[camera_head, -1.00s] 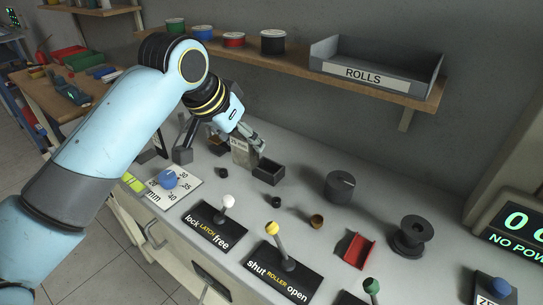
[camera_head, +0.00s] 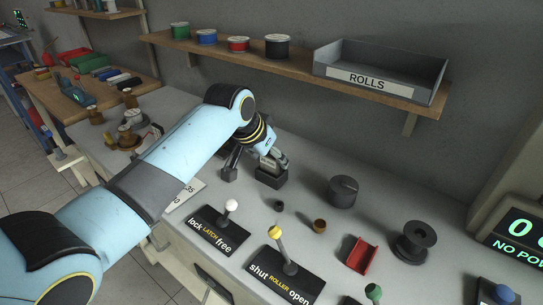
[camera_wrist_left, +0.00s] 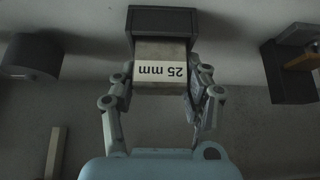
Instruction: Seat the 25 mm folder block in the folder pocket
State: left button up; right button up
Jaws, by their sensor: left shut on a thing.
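The 25 mm folder block (camera_wrist_left: 163,54) is a pale block with a "25 mm" label, upside down in the left wrist view. My left gripper (camera_wrist_left: 163,88) is shut on it, one finger on each side. In the head view the block (camera_head: 268,163) shows as a small pale patch between the fingers of my left gripper (camera_head: 262,160). The dark folder pocket (camera_head: 271,179) is right under the gripper. In the left wrist view the pocket (camera_wrist_left: 162,19) lies just beyond the block's far end. Whether the block is inside it, I cannot tell. My right gripper is not in view.
A latch lever (camera_head: 231,206) and a roller lever (camera_head: 277,236) stand at the front of the bench. A dark cylinder (camera_head: 342,191), a red channel piece (camera_head: 360,255) and a black spool (camera_head: 414,242) are to the right. A shelf with a ROLLS tray (camera_head: 380,72) hangs behind.

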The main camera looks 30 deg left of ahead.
pick_arm(q)
jog(key=o, duration=1.3)
jog(key=shift+f, duration=0.1)
jog(key=shift+o, duration=0.2)
jog(key=v, duration=1.2)
jog(key=shift+p, duration=0.3)
